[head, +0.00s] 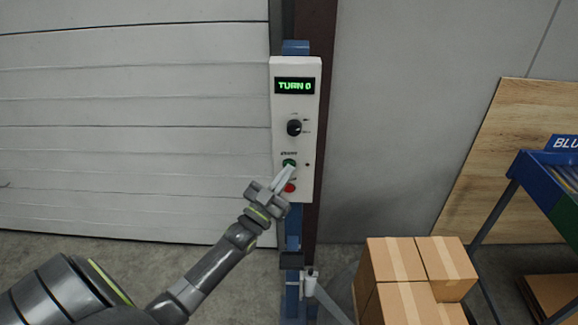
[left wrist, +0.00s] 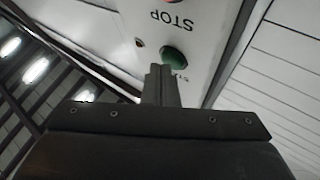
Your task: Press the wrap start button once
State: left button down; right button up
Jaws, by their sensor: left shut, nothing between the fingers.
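A white control panel (head: 281,108) stands upright on a blue post, with a display (head: 295,86) reading "TURN 0". The green start button (head: 289,162) sits below a black knob (head: 294,127) and above a red stop button (head: 290,188). The green button also shows in the left wrist view (left wrist: 174,57), with the word "STOP" near the red one. My left gripper (head: 290,169) is shut and empty, its fingertips right at the lower edge of the green button. I cannot tell whether they touch it. My right gripper is not in view.
Taped cardboard boxes (head: 407,262) are stacked at the lower right. A blue rack (head: 520,172) and a leaning wooden board (head: 500,135) stand further right. A ribbed white door (head: 130,120) fills the left behind the panel. Space before the panel's upper part is clear.

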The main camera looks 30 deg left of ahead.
pick_arm(q)
jog(key=shift+w+a, duration=0.1)
jog(key=shift+w, duration=0.05)
dwell(0.5)
jog(key=shift+s+d+p, duration=0.3)
jog(key=shift+s+d, duration=0.15)
jog(key=shift+s, duration=0.25)
jog(key=s+d, duration=0.1)
jog(key=s+p, duration=0.1)
jog(key=s+d, duration=0.1)
jog(key=s, duration=0.1)
jog(key=shift+s+d+p, duration=0.1)
jog(key=shift+d+p, duration=0.2)
jog(key=shift+p, duration=0.05)
dwell(0.6)
